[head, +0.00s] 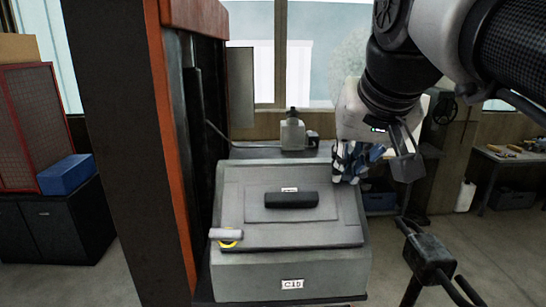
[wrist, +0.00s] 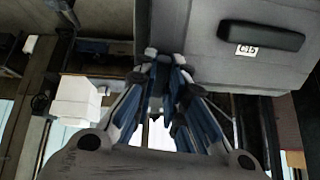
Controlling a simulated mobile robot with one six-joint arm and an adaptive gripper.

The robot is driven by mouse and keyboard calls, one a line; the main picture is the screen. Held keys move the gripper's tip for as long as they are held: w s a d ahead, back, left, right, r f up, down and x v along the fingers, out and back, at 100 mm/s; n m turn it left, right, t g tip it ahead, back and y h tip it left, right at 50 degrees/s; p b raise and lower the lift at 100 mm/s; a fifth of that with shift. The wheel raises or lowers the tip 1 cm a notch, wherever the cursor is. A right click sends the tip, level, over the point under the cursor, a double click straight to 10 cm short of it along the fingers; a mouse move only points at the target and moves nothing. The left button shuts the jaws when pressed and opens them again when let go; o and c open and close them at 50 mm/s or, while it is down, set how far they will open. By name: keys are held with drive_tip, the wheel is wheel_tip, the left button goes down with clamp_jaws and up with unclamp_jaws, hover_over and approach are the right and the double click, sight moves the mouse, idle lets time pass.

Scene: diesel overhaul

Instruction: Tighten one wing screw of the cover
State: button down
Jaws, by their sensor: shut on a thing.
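The grey cover (head: 245,205) lies on a sloped grey housing, with a black handle (head: 291,199) on top. It also shows in the wrist view (wrist: 205,45). One wing screw (head: 226,234), a pale grey bar over a yellow ring, is at the cover's front left corner. My gripper (head: 347,178) is at the cover's right edge, pointing down. In the wrist view its blue and grey fingers (wrist: 163,78) are close together at the cover's edge, shut on what appears to be another wing screw. The fingers hide that screw, so its seating cannot be told.
The housing front (head: 250,280) bears a C15 label. An orange-edged dark post (head: 120,150) stands close on the left. A black device on a stand (head: 430,255) is at the right front.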

drive_tip(key=m, duration=0.4)
drive_tip(key=shift+m, duration=0.3)
drive_tip(key=m, duration=0.4)
drive_tip(key=shift+m, duration=0.3)
drive_tip(key=c, duration=1.5)
unclamp_jaws()
drive_tip(key=shift+o, duration=0.2)
